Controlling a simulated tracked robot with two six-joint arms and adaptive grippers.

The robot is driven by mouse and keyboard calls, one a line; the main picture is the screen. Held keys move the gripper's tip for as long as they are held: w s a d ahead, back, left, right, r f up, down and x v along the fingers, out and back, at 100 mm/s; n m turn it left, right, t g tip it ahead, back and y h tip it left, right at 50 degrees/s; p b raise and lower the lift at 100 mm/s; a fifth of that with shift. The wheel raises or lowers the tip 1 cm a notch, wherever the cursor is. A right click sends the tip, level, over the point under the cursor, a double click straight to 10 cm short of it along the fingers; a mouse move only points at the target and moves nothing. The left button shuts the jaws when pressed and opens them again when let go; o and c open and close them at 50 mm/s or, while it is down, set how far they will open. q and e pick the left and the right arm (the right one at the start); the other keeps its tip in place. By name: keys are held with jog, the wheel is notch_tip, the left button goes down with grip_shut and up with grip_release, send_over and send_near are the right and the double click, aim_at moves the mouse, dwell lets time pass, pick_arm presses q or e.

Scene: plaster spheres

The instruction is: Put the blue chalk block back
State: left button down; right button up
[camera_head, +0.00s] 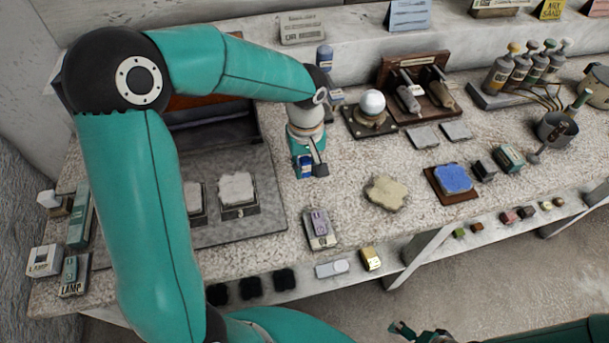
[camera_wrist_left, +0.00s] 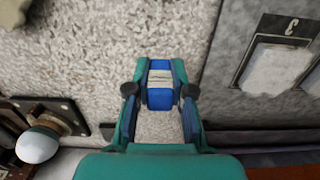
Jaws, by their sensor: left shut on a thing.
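The blue chalk block (camera_head: 303,169), with a pale band around it, is in my left gripper (camera_head: 311,166) above the speckled worktop (camera_head: 280,218). In the left wrist view the blue block (camera_wrist_left: 160,98) sits between the two fingers of the left gripper (camera_wrist_left: 160,90), its pale band facing the camera. The gripper is shut on it. The fingers hide parts of its sides in the head view. My right gripper (camera_head: 419,332) shows only in part at the bottom edge, and its finger gap is unclear.
A grey mat with pale slabs (camera_head: 237,189) lies left of the left gripper. A white sphere on a stand (camera_head: 373,103) is to its right. A tan slab (camera_head: 386,192) and a blue slab (camera_head: 454,178) lie farther right. Bare worktop surrounds the gripper's front.

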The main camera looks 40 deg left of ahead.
aim_at(305, 175)
pick_arm(q)
jog(key=shift+f, duration=2.15)
jog(key=c, duration=1)
grip_release()
notch_tip(305, 175, up, 12)
jog(key=shift+f, duration=0.15)
jog(key=shift+r, duration=0.2)
